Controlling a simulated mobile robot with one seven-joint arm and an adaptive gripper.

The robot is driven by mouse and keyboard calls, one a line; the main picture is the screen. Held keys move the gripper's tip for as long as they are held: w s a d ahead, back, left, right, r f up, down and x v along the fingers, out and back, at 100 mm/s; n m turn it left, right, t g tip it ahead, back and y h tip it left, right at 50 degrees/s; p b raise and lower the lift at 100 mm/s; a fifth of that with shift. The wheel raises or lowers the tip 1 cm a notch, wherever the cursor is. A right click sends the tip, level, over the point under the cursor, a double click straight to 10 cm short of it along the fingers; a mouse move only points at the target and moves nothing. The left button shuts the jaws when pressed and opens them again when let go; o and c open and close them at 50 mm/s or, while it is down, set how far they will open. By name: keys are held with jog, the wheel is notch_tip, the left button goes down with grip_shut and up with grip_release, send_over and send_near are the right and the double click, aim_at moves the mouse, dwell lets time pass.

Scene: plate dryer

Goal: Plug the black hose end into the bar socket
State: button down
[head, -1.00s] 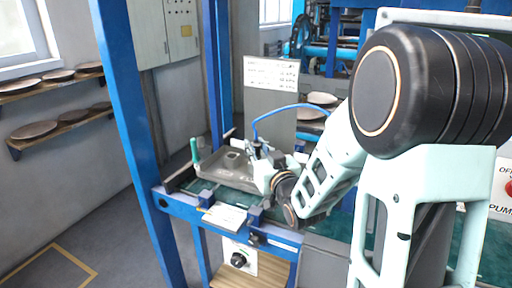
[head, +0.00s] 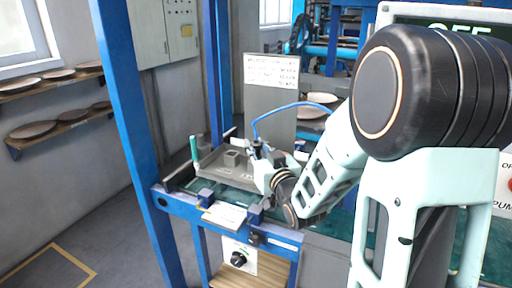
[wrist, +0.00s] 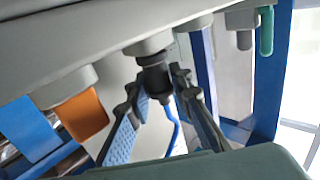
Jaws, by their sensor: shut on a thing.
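The black hose end (wrist: 157,78) sits between the two fingertips of my gripper (wrist: 165,84) in the wrist view. My gripper is shut on it. The blue hose (wrist: 174,128) runs away from it and arches above the gripper in the head view (head: 285,106). A round grey socket (wrist: 149,44) on the underside of a grey bar (wrist: 60,40) lies directly over the hose end. The two look lined up and very close; I cannot tell how far one is inside the other. In the head view my gripper (head: 258,155) is beside the grey tray-like part, with the contact hidden.
Other fittings on the bar include an orange block (wrist: 84,114) and a green handle (wrist: 266,32). A blue frame post (head: 135,140) stands left of the work place. A white label plate (head: 225,216) is in front. A tall grey board (head: 270,115) stands behind.

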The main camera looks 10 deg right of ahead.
jog(key=c, duration=1.7)
grip_release()
jog(key=shift+o, duration=0.2)
notch_tip(320, 180, up, 10)
jog(key=shift+r, duration=0.15)
